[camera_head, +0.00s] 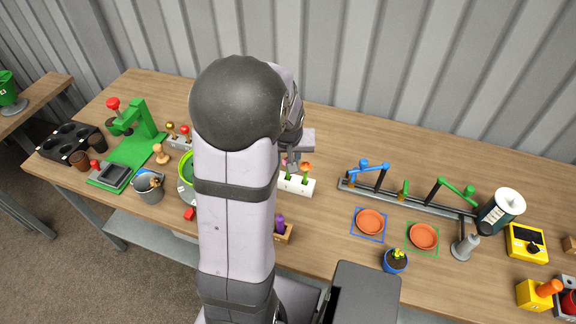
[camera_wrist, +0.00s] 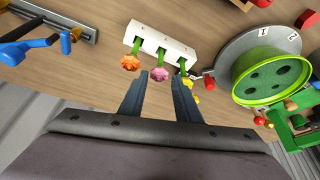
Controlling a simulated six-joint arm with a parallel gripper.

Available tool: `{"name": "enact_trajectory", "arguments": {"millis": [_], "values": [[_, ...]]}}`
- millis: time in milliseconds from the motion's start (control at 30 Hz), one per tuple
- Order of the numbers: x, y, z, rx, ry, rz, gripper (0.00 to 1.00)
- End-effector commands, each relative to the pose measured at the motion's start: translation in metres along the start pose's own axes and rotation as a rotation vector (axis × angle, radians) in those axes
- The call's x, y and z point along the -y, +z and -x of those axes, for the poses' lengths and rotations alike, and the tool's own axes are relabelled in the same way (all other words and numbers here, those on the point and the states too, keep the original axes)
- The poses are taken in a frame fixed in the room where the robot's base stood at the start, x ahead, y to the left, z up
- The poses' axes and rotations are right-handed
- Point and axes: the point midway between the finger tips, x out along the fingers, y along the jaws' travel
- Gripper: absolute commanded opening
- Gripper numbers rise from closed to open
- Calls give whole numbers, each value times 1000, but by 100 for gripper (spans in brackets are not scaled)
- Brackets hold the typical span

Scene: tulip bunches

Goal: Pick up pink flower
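The pink flower (camera_wrist: 160,74) stands on a green stem in the middle of a white holder (camera_wrist: 172,42) in the wrist view. An orange flower (camera_wrist: 130,62) is to its left and yellow flowers (camera_wrist: 190,90) are to its right. My gripper (camera_wrist: 157,81) is open, with one finger on each side of the pink flower's line; I cannot tell whether the bloom is between the fingertips or just beyond them. Nothing is held. In the head view the white holder (camera_head: 299,186) and orange flower (camera_head: 306,166) show beside my gripper, while my arm hides the holder's left part.
A green pot (camera_wrist: 272,76) on a grey numbered disc (camera_wrist: 232,50) is close to the holder's right in the wrist view. A rail with blue and green arms (camera_head: 410,201) lies right of the holder in the head view. Two orange saucers (camera_head: 370,221) are nearer the front.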

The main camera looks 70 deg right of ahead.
Motion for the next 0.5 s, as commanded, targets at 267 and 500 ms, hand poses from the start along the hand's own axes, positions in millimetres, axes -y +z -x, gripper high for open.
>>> {"name": "enact_trajectory", "arguments": {"millis": [267, 500], "values": [[0, 0, -5, 0, -1, 0, 30], [-1, 0, -25, 4, -1, -1, 30]]}}
